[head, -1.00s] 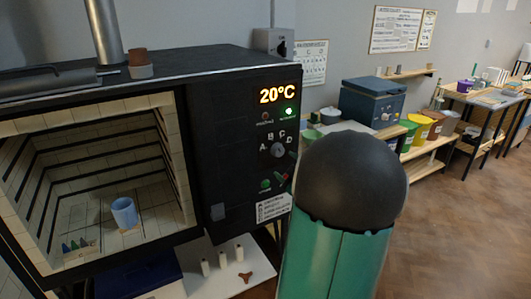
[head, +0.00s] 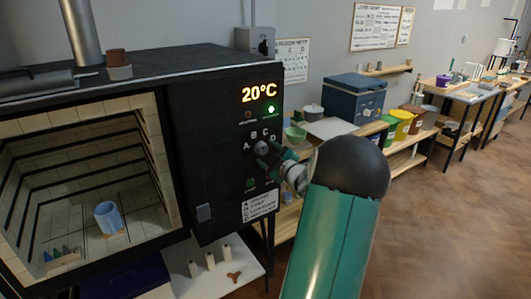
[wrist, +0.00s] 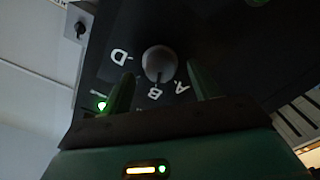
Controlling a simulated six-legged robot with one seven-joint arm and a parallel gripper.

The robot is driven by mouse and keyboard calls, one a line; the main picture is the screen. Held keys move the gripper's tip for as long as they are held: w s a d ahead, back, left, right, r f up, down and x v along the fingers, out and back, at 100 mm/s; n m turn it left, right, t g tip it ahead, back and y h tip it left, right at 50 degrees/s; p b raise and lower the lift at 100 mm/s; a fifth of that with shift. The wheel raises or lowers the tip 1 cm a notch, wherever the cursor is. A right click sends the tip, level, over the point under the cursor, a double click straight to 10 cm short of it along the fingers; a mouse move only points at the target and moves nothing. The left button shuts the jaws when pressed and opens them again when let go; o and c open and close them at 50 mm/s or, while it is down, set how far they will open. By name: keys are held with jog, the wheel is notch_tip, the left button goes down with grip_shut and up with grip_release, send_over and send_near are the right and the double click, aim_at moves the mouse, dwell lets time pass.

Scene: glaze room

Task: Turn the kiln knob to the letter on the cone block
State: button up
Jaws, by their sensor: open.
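The kiln knob (head: 262,147) is a grey round dial on the dark control panel, with letters A to D arched around it. In the wrist view the knob (wrist: 159,62) sits between and beyond my two green fingertips; a dark mark on it appears to point towards B. My gripper (wrist: 161,72) is open and empty, fingers on either side of the knob; contact cannot be told. In the head view my gripper (head: 279,158) is at the panel, just right of the knob. The cone block (head: 62,258), with several small coloured cones, stands on the kiln floor at left; its letter is unreadable.
The kiln door opening shows a blue cup (head: 108,217) inside. The display (head: 259,92) reads 20°C, with a green light below. A white board (head: 215,270) holding several pale cylinders lies below the panel. Shelves with buckets (head: 403,124) stand at right.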

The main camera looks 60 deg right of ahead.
jog(key=shift+x, duration=1.15)
jog(key=shift+c, duration=0.2)
jog(key=c, duration=0.8)
